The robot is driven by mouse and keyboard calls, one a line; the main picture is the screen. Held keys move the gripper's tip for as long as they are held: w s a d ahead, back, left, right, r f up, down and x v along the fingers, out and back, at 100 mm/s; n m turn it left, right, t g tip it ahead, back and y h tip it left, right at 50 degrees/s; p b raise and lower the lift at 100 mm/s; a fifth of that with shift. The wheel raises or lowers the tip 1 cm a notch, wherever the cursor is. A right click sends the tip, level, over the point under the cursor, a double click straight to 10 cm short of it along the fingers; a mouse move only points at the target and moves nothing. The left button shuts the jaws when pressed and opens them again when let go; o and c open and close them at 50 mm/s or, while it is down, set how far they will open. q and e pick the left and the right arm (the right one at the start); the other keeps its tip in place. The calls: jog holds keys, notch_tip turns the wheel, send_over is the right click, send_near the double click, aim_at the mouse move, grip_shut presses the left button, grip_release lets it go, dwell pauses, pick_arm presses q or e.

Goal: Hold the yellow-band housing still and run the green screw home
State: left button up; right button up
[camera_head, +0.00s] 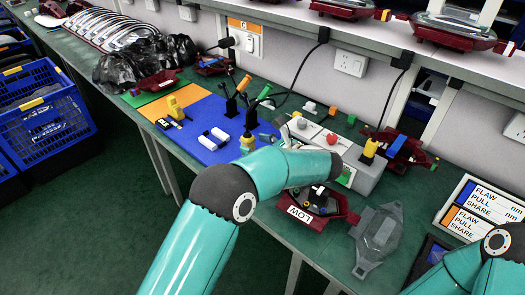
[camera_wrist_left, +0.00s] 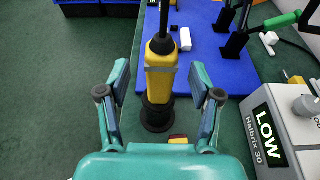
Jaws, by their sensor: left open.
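My left gripper (camera_wrist_left: 160,82) is open in the left wrist view, its fingers on either side of a yellow tool with a black shaft (camera_wrist_left: 160,70), with gaps. The tool stands on a round black base. In the head view my left forearm (camera_head: 285,168) hides most of this spot. A dark red lamp housing (camera_head: 345,211) with black, blue and yellow parts inside and a white LOW label (camera_head: 300,213) lies at the front of the table, just beyond my forearm. I cannot tell its band or make out a green screw. My right arm (camera_head: 475,268) enters at lower right; its gripper is out of view.
A grey box with knobs (camera_head: 362,177) stands behind my forearm. A blue mat (camera_head: 195,122) with tools lies to its left. A clear lens (camera_head: 378,240) lies near the front edge. Another red housing (camera_head: 405,160) with a blue part lies behind. Blue crates (camera_head: 45,115) stand at far left.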

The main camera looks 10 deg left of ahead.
aim_at(252, 144)
pick_arm(q)
jog(key=x, duration=0.3)
jog(key=shift+w+d+f+b, duration=0.15)
jog(key=shift+d+b, duration=0.05)
jog(key=shift+b, duration=0.15)
jog(key=shift+a, duration=0.45)
jog(key=shift+c, duration=0.2)
grip_shut()
